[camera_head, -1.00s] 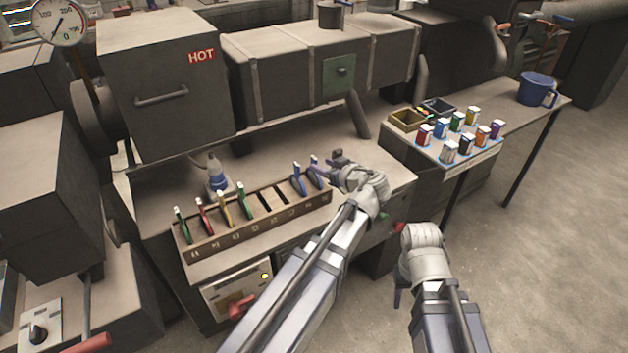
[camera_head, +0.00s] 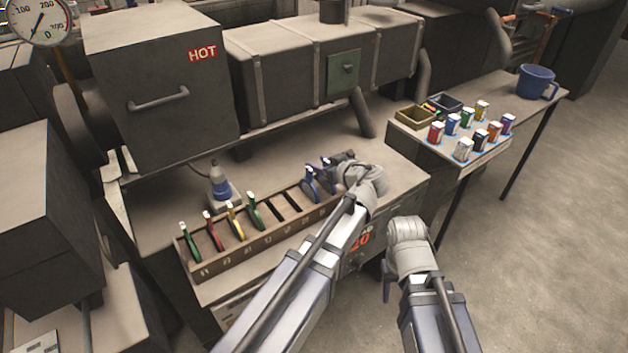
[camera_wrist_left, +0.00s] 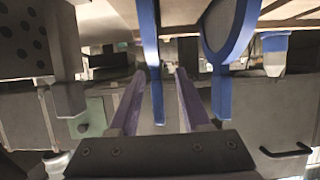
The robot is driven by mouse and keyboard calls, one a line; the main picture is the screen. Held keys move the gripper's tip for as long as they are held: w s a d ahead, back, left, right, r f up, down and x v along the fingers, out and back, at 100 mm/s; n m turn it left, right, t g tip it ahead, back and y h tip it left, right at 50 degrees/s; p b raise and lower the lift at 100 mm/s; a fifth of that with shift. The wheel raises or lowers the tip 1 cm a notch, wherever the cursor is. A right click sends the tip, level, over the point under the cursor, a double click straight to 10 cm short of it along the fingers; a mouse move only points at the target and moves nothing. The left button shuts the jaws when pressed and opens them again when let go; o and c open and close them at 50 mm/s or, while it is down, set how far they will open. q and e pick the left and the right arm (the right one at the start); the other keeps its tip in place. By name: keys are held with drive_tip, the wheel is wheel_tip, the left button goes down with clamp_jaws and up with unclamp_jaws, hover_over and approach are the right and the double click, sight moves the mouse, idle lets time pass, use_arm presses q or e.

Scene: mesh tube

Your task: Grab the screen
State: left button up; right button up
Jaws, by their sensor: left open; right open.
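Several coloured screens stand upright in a long slotted rack (camera_head: 232,254) on the bench. Two blue screens, a nearer one (camera_head: 309,186) and one beside it, are at its right end. My left gripper (camera_head: 338,163) is at that end. In the left wrist view, which is upside down, the fingers of my left gripper (camera_wrist_left: 160,88) are apart, with the edge-on blue screen's handle (camera_wrist_left: 158,105) between them in the picture. Contact cannot be told. The other blue screen (camera_wrist_left: 238,35) is to its right. My right gripper (camera_head: 387,280) is low by the bench front, partly hidden by its wrist.
A furnace box marked HOT (camera_head: 160,80) and a long duct with a green door (camera_head: 343,75) stand behind the rack. A bottle (camera_head: 219,183) is close behind it. The floor at right is clear.

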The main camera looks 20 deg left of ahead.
use_arm(q)
drive_tip(key=shift+w+a+f, duration=0.1)
drive_tip(key=shift+d+r, duration=0.2)
drive_tip(key=shift+d, duration=0.05)
drive_tip(key=shift+c, duration=0.2)
drive_tip(key=shift+a+f, duration=0.1)
drive_tip(key=shift+c, duration=1.4)
clamp_jaws()
